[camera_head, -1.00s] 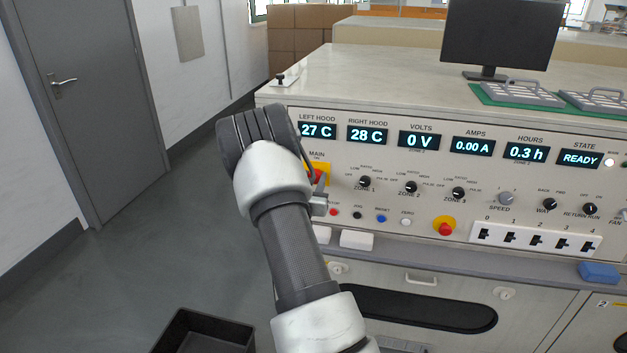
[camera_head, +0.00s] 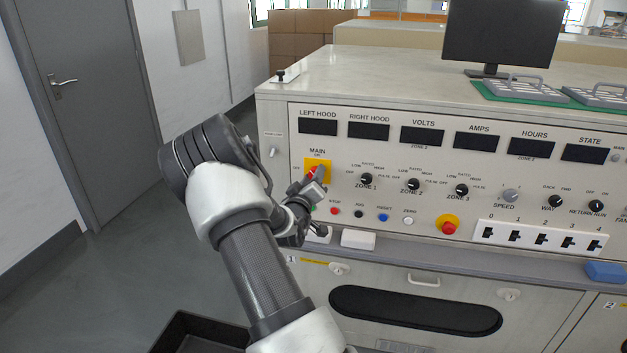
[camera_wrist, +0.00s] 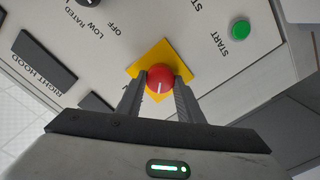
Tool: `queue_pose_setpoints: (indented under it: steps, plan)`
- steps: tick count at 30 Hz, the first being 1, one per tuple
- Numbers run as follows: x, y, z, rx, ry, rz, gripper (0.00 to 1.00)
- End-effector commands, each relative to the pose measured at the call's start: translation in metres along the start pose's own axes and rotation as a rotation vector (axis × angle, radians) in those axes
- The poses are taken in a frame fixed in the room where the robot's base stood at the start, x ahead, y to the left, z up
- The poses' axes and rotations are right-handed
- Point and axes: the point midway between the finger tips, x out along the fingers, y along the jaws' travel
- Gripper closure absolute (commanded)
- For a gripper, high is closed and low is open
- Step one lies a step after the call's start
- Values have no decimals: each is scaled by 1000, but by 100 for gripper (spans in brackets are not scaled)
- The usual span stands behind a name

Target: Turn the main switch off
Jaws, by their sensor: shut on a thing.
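The main switch is a red knob on a yellow square plate (camera_head: 319,165) at the left end of the control panel. My gripper (camera_head: 317,178) is at the switch and partly covers it in the head view. In the wrist view the red knob (camera_wrist: 160,79) sits between the two fingertips of my gripper (camera_wrist: 160,88), which is shut on it. A white line on the knob face points down in that view. The panel displays (camera_head: 422,135) are all dark.
Zone knobs (camera_head: 366,179) sit right of the switch, with small coloured buttons (camera_head: 383,217) below. A red emergency button (camera_head: 448,226) is farther right. A green start button (camera_wrist: 240,30) shows in the wrist view. A black bin (camera_head: 190,330) stands on the floor.

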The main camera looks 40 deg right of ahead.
Motion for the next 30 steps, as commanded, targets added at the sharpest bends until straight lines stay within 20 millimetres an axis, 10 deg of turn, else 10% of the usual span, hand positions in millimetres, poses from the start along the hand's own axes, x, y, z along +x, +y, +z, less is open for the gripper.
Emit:
queue_pose_setpoints:
  steps: [30]
  plan:
    - [0, -3, 1, -793, 0, 0, 89]
